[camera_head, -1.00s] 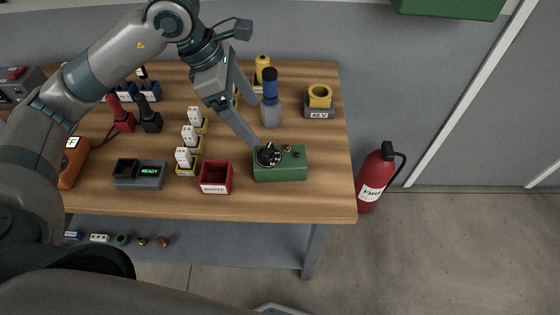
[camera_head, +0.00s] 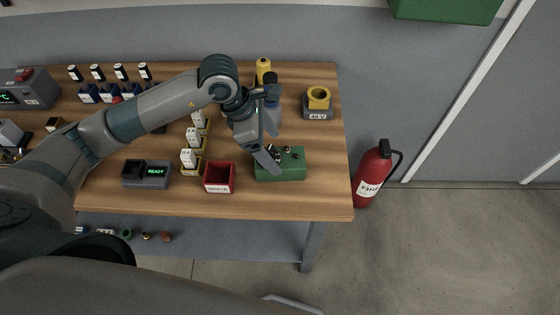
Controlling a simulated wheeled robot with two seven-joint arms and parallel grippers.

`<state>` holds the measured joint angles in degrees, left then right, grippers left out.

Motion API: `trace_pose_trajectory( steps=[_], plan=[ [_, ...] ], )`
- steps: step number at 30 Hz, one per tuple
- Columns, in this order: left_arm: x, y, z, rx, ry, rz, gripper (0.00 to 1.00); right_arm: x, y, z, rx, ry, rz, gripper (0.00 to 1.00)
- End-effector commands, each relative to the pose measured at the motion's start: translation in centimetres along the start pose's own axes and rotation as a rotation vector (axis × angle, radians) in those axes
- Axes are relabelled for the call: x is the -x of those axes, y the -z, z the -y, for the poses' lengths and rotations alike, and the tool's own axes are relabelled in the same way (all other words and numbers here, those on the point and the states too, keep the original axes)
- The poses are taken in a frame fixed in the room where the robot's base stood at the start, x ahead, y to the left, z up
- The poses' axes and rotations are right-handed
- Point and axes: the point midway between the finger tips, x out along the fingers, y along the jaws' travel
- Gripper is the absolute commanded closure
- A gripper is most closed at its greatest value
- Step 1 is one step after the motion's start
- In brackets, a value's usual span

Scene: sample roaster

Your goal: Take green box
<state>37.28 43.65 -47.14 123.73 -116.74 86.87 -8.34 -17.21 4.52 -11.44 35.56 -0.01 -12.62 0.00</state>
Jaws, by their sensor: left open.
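The green box (camera_head: 291,171) sits on the wooden table near its front right part, with a black dial and small knobs on top. My left gripper (camera_head: 273,152) is open and tilted down over the box's left part. One finger reaches down at the box's left top edge and partly hides the dial. I cannot tell whether the fingers touch the box. My right gripper is not in view.
A red waste bin (camera_head: 219,178) stands just left of the box. A fire extinguisher (camera_head: 371,175) stands on the floor beyond the table's right edge.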

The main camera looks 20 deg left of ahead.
Motion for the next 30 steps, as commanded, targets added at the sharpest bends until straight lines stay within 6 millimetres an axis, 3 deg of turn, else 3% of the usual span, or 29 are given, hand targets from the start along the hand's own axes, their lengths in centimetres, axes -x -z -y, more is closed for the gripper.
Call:
trace_pose_trajectory(
  steps=[8, 21, 30],
  plan=[
    [-0.2, -0.1, 0.1, 0.001, 0.002, 0.0, 0.2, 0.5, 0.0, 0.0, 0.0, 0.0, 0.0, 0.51],
    [-4.5, -0.2, 0.5, 0.003, 0.003, 0.0, 0.2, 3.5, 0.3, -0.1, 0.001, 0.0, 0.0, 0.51],
    [-5.2, -0.1, 0.4, -0.001, 0.0, 0.0, 0.2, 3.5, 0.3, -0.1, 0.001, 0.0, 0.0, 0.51]
  ],
)
